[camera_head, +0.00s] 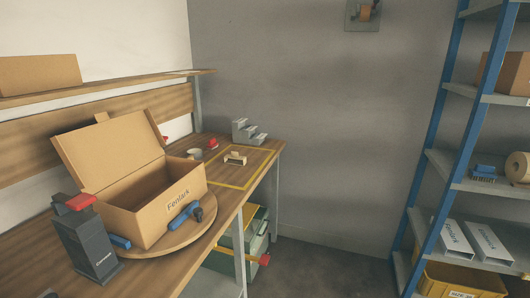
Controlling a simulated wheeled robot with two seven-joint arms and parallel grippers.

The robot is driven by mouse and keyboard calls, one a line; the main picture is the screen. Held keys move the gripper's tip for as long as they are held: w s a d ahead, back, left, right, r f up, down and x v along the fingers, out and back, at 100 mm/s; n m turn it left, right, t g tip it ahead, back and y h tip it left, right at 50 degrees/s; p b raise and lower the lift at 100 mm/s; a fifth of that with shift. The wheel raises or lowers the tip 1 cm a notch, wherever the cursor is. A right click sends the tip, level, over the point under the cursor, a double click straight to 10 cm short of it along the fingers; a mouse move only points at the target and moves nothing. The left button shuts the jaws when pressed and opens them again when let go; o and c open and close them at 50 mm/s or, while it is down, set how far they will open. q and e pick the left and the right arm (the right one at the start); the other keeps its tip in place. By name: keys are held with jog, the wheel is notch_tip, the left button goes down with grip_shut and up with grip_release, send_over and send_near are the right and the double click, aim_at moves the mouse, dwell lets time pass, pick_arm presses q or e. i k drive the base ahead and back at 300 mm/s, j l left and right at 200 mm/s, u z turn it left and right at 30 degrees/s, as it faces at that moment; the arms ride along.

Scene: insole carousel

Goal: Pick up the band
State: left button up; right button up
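A small beige piece (236,158), which may be the band, sits inside a yellow-outlined area (243,184) on the bench. It is too small to tell its exact shape. No other thing that could be a band is clear in this view. Neither of my grippers shows, and nothing is seen touching the beige piece.
An open cardboard box (171,200) stands on a round wooden turntable (180,238), beside a blue-and-black tool (185,215). A dark dispenser with a red top (88,245) is at front left. A grey stepped holder (247,132) stands behind; blue-framed shelving (436,150) is right.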

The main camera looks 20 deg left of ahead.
aim_at(234, 155)
jog(key=i+u, duration=0.2)
jog(key=i, duration=0.3)
jog(key=i+l+u, duration=0.2)
jog(key=i, duration=0.35)
jog(key=i+l+u, duration=0.2)
jog(key=i, duration=0.3)
